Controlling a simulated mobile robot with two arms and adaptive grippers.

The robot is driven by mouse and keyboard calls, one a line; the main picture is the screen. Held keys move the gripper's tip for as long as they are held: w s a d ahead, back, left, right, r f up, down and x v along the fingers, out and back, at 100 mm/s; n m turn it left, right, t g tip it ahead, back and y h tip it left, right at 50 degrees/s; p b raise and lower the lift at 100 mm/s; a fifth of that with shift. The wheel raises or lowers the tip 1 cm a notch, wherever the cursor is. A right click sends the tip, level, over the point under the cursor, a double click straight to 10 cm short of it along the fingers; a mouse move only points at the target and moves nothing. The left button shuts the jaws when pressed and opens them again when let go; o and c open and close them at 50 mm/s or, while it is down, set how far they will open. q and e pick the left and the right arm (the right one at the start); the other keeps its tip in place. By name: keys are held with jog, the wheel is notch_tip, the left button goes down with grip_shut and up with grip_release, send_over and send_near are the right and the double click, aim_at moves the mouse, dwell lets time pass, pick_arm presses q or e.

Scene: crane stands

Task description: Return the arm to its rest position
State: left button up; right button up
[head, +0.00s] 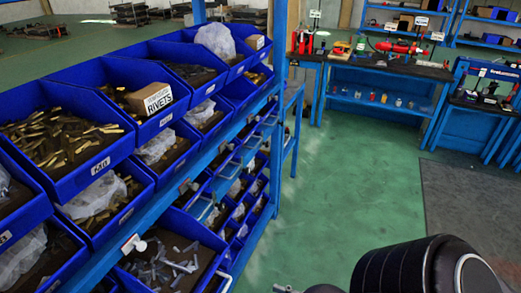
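A thick black, ribbed link of my own arm with a grey end cap fills the bottom right corner of the head view. A small grey piece and a dark piece show at the bottom edge just left of it; I cannot tell what they are. No gripper fingers show in this view, so neither gripper's opening can be seen.
A blue rack (262,98) of blue bins (62,135) with metal parts stands along the left. A cardboard box labelled RIVETS (150,99) sits in one bin. Blue workbenches (385,80) with tools stand at the back. The green floor (345,190) between is clear.

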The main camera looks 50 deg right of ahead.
jog(key=shift+f, duration=0.1)
dwell(0.4)
notch_tip(320, 180, down, 29)
jog(key=s+d+m+g+h+b, duration=0.1)
jog(key=s+d+m+g+h, duration=0.15)
jog(key=g+h, duration=0.35)
jog(key=s+a+f+g, duration=0.1)
jog(key=s+f+g, duration=0.4)
jog(key=s+f, duration=0.2)
jog(key=s+a+f+g+b, duration=0.1)
jog(key=s+f+g, duration=0.4)
jog(key=f, duration=0.6)
jog(key=shift+s+a+f+n+b, duration=0.4)
jog(key=shift+s+a, duration=0.3)
jog(key=shift+s, duration=0.55)
jog(key=shift+c, duration=0.2)
